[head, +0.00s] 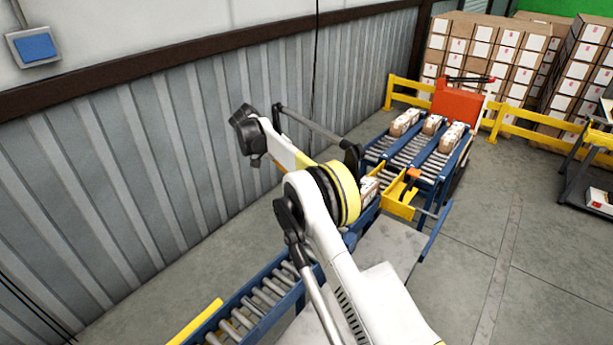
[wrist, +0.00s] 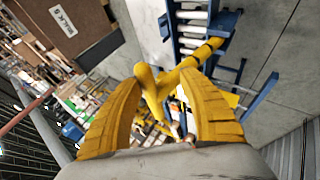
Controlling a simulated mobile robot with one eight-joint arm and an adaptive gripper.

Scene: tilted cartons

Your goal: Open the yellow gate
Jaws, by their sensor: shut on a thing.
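The yellow gate (head: 398,196) stands across the blue roller conveyor in the head view, just beyond my arm, with a small orange part near its top. In the wrist view, a yellow bar of the gate (wrist: 190,64) runs from upper right to a knobbed part between my fingers. My gripper (wrist: 165,84) has its two ribbed yellow fingers closed around that part. The fingers hide some of the contact. My gripper cannot be made out in the head view, where my arm covers part of the conveyor.
Several cartons (head: 434,124) sit on the rollers beyond the gate, and one carton (head: 368,188) is beside my arm. An orange-red unit (head: 457,101) stands at the far end. A ribbed wall (head: 150,170) runs along the left. Grey floor (head: 480,225) is clear at right.

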